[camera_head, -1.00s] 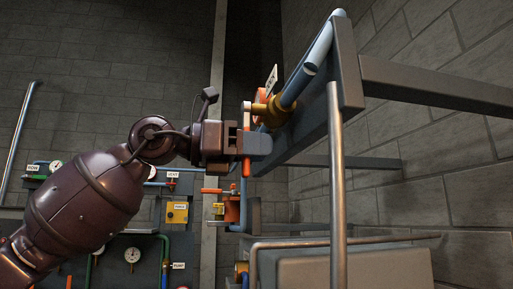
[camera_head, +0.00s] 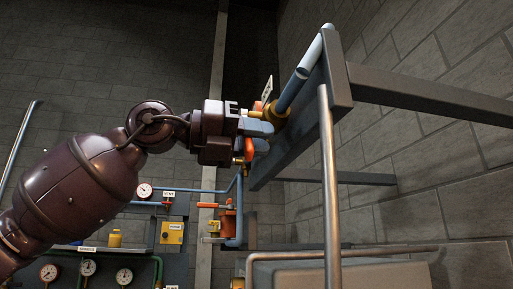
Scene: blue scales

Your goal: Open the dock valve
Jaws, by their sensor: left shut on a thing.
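The dock valve has a brass body (camera_head: 275,113) on a slanting blue pipe (camera_head: 290,90), with a white tag (camera_head: 267,88) above it; the tag's writing is too small to read. An orange handle (camera_head: 249,150) shows at and below the fingers, and more orange shows beside the brass body. My left gripper (camera_head: 257,135) is shut on the orange handle, with its pale blue-grey fingers in front of the valve. The fingers and wrist hide much of the handle and part of the valve. My right gripper is out of view.
A grey beam frame (camera_head: 430,90) and an upright metal pole (camera_head: 329,190) stand right of the valve. A grey box (camera_head: 340,272) lies below. Another orange valve (camera_head: 228,222) and a panel with gauges (camera_head: 88,267) and a yellow box (camera_head: 172,232) are lower left.

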